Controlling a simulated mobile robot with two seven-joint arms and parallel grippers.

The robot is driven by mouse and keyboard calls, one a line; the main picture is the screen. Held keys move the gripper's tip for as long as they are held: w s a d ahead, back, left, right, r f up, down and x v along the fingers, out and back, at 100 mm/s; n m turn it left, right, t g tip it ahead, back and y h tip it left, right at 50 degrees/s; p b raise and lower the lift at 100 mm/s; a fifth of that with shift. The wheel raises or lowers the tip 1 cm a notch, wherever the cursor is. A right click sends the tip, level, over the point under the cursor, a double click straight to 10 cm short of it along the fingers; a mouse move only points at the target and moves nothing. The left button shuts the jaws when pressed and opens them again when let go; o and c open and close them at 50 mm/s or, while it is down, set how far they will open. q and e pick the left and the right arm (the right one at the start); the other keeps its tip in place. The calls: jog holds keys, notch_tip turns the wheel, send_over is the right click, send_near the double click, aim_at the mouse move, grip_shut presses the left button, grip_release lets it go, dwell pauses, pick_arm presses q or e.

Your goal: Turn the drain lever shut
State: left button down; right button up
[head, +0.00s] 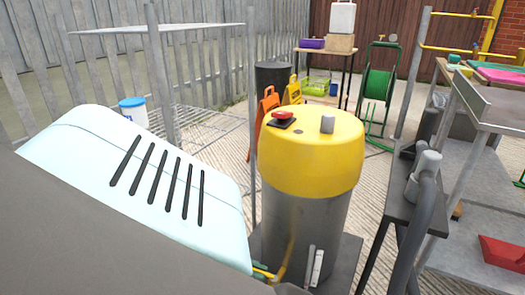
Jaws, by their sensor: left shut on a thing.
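A machine with a yellow domed top (312,155) and a grey cylindrical body (300,215) stands upright in the middle of the head view. Low on its front left is a small yellow part (263,273), which looks like the drain lever. Most of it is hidden, so its angle cannot be read. My left gripper (312,267) shows at the foot of the machine, with two narrow pale fingers pointing up. It is shut close to the lever, with the contact point hidden. My right gripper is not in view.
My own white slotted arm cover fills the lower left. A grey bench (405,192) with a pipe-like fitting (425,180) stands close on the right. A red object (503,253) lies at lower right. Orange (263,112) and yellow (292,92) signs and a green reel (377,82) stand behind.

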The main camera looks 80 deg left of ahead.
pick_arm(q)
jog(key=shift+s+f, duration=0.1)
jog(key=c, duration=1.5)
grip_release()
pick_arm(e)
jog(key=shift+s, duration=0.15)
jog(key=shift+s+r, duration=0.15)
